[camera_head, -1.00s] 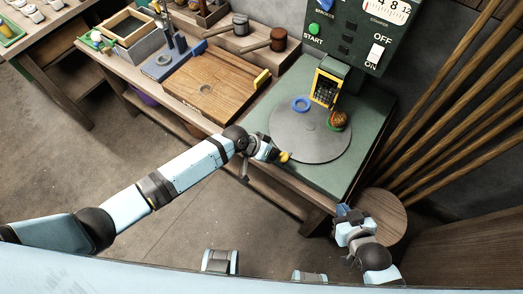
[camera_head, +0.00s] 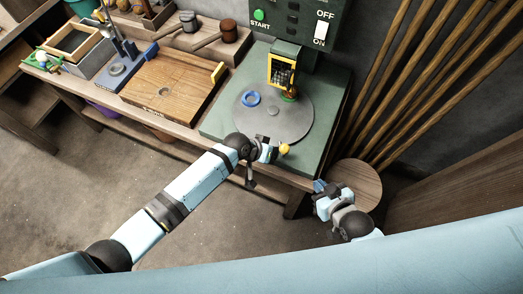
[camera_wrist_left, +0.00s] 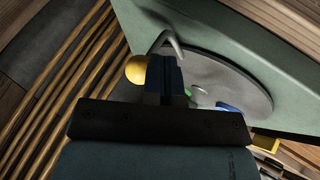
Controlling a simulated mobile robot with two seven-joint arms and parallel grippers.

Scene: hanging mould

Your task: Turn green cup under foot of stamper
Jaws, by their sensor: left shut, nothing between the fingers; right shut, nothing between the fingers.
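The green cup (camera_head: 290,98), with something brown in or over it, stands on the grey turntable (camera_head: 262,128) near its back right. The stamper (camera_head: 282,70), with a yellow frame, is just behind it; I cannot tell whether the cup is exactly under the foot. The ball (camera_wrist_left: 136,68) is left of the shut fingers (camera_wrist_left: 166,78) in the left wrist view. My right gripper (camera_head: 321,187) is shut and empty.
The green machine bench (camera_head: 332,92) carries the turntable. A round wooden stool (camera_head: 358,182) is by my right gripper. A wooden board (camera_head: 165,90) lies on the left bench, with mallets (camera_head: 228,32) behind. Wooden poles (camera_head: 430,85) lean at the right.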

